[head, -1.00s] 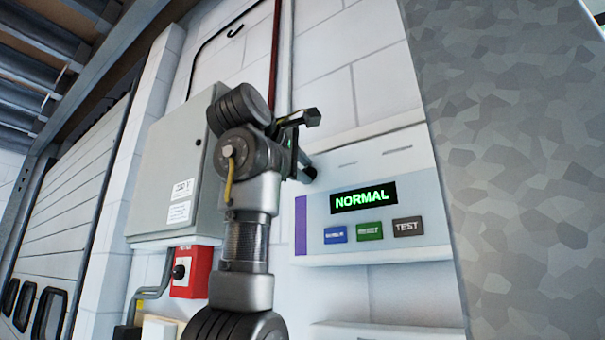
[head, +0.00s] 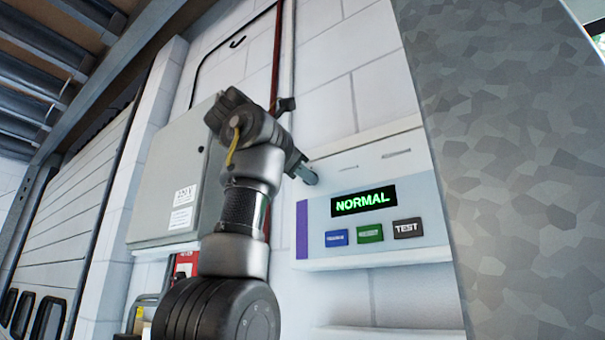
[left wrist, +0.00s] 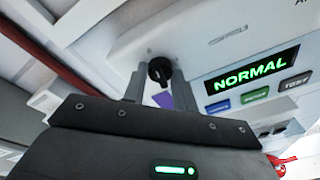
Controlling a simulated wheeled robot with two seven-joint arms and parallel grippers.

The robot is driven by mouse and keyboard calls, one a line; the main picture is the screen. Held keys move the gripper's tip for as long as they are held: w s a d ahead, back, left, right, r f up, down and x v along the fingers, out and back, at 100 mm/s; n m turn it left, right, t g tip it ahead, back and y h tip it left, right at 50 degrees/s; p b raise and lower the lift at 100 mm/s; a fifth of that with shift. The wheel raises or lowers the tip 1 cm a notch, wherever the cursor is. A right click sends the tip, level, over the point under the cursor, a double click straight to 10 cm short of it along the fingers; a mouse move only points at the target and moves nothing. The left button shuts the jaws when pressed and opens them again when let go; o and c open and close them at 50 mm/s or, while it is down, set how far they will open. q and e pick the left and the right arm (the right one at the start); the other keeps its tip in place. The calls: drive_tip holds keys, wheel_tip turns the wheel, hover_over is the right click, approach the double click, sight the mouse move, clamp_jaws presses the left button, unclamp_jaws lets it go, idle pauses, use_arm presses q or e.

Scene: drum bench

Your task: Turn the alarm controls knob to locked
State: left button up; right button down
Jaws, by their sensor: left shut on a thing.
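The alarm controls panel (head: 318,225) is a pale box on the wall with a purple strip, a green "NORMAL" display (head: 364,200) and blue, green and dark "TEST" buttons. The black round knob (left wrist: 159,70) shows in the left wrist view at the panel's left part, above the purple strip. My left gripper (left wrist: 160,76) has one finger on each side of the knob and is shut on it. In the head view my left gripper (head: 303,171) reaches the panel's upper left and hides the knob. The knob's setting cannot be read. My right gripper is out of view.
A grey cabinet (head: 170,190) hangs left of my arm, with a red box (head: 186,263) below it, partly hidden. A dark red pipe (head: 277,60) runs up the wall. A mottled grey column (head: 510,160) stands close on the right.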

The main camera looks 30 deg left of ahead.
use_arm(q)
drive_tip(key=shift+f+n, duration=0.1)
drive_tip(key=shift+n, duration=0.3)
idle(0.3)
drive_tip(key=o, duration=1)
drive_tip(key=shift+c, duration=0.2)
drive_tip(key=s+r+b, duration=0.1)
drive_tip(key=s+b, duration=0.3)
drive_tip(key=s, duration=0.6)
drive_tip(key=shift+s+a+r, duration=0.3)
drive_tip(key=shift+s, duration=0.05)
